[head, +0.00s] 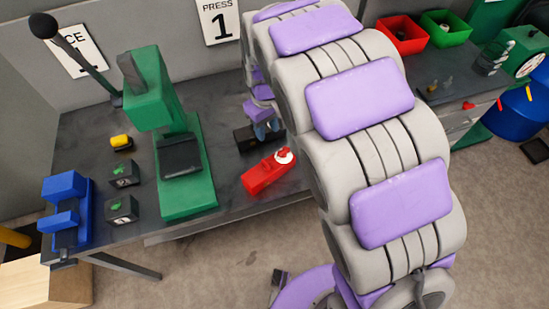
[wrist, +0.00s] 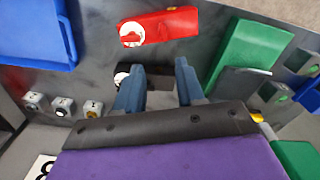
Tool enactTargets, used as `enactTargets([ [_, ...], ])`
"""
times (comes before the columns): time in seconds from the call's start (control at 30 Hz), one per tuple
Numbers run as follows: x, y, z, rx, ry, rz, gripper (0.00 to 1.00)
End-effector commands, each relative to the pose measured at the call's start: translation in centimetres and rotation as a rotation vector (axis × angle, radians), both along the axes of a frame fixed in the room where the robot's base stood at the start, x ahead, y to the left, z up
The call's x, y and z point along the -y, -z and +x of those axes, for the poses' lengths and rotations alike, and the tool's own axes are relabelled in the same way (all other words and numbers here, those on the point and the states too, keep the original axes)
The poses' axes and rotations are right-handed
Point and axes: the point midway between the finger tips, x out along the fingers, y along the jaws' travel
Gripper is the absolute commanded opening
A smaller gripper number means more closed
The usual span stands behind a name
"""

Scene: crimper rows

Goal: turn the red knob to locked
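A red box (head: 265,178) lies on the dark bench in the head view, with a white round dial and a red knob (head: 284,156) at one end. In the wrist view the red box (wrist: 170,25) is at the top, and its red knob (wrist: 131,36) sits on the white dial at the left end. My gripper (wrist: 158,83) is open, its two blue-grey fingers apart and empty. It also shows in the head view (head: 265,130), above a black box and behind the red box. No finger touches the knob. I cannot read the dial's marks.
The black box (wrist: 158,75) with a white dial lies beyond my fingers. A green press (head: 185,185) stands left on the bench. My arm hides the bench's middle right.

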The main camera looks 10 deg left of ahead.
Motion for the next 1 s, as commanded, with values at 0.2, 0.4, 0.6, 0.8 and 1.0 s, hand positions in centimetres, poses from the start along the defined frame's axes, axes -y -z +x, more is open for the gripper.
enactTargets([
  [0.2,-0.4,3.5,0.0,-0.004,0.0,-0.007,0.38],
  [0.4,-0.1,7.5,-0.1,-0.005,0.001,-0.005,0.38],
  [0.6,0.5,11.3,-0.1,-0.006,0.002,0.0,0.38],
  [0.8,0.2,14.7,-0.1,-0.005,0.001,-0.001,0.38],
  [1.0,-0.2,16.5,0.0,-0.001,0.001,-0.003,0.38],
])
